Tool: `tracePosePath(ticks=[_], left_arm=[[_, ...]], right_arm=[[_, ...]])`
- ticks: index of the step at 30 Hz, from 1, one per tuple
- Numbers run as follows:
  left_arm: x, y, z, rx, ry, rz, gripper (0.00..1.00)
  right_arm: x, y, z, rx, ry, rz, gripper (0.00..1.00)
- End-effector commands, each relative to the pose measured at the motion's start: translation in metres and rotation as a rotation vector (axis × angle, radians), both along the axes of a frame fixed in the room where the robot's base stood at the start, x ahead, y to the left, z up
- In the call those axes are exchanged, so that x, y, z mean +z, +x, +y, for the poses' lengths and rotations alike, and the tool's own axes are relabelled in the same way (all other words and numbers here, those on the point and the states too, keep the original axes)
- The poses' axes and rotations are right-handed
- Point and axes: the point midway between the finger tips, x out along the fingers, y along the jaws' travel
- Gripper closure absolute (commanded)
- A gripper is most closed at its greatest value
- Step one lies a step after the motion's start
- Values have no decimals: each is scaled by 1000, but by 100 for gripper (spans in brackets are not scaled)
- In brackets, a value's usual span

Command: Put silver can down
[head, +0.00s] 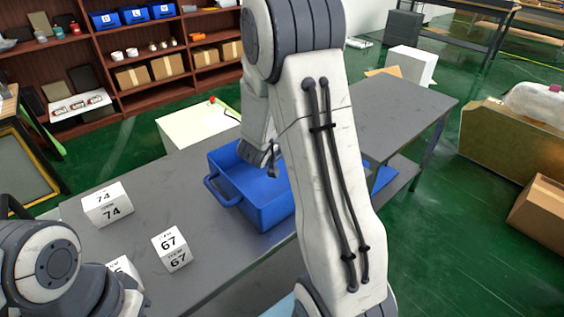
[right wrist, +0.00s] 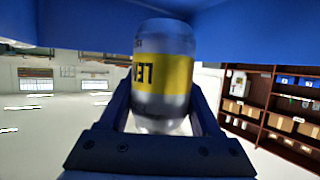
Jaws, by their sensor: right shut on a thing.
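The silver can (right wrist: 163,85) has a yellow band with dark letters and fills the middle of the right wrist view. My right gripper (right wrist: 163,95) is shut on it, one finger on each side. In the head view my right gripper (head: 262,157) is over the blue bin (head: 262,205), and the can is hidden there. The blue bin's wall also shows close behind the can in the right wrist view (right wrist: 245,30). I cannot tell whether the can touches the bin. My left arm is at the lower left of the head view, its gripper out of view.
The bin stands on a grey table (head: 215,255). White boxes marked 74 (head: 108,205) and 67 (head: 171,249) stand left of it, with a third partly hidden box (head: 125,268). A brown shelf (head: 120,70) is at the back. The far right tabletop (head: 400,110) is mostly clear.

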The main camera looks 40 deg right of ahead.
Motion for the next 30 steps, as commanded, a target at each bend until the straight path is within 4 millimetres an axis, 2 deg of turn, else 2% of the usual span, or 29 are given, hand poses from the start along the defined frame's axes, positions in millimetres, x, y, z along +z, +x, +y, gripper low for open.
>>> tracePosePath(ticks=[1,3,11,16,28,29,30], left_arm=[[-5,0,0,0,0,0,100],[-7,0,0,0,0,0,100],[-11,0,0,0,0,0,100],[-16,0,0,0,0,0,100],[-19,0,0,0,0,0,100],[-18,0,0,0,1,1,100],[-18,0,0,0,0,0,100]], right_arm=[[-15,-1,-1,-2,0,6,100],[-26,-2,-2,-4,1,5,100],[-48,-1,-2,-3,0,2,100],[-72,-1,-1,-1,0,3,100],[-79,0,0,1,-1,-1,100],[-79,0,0,1,-1,-1,28],[-78,0,0,1,0,0,12]])
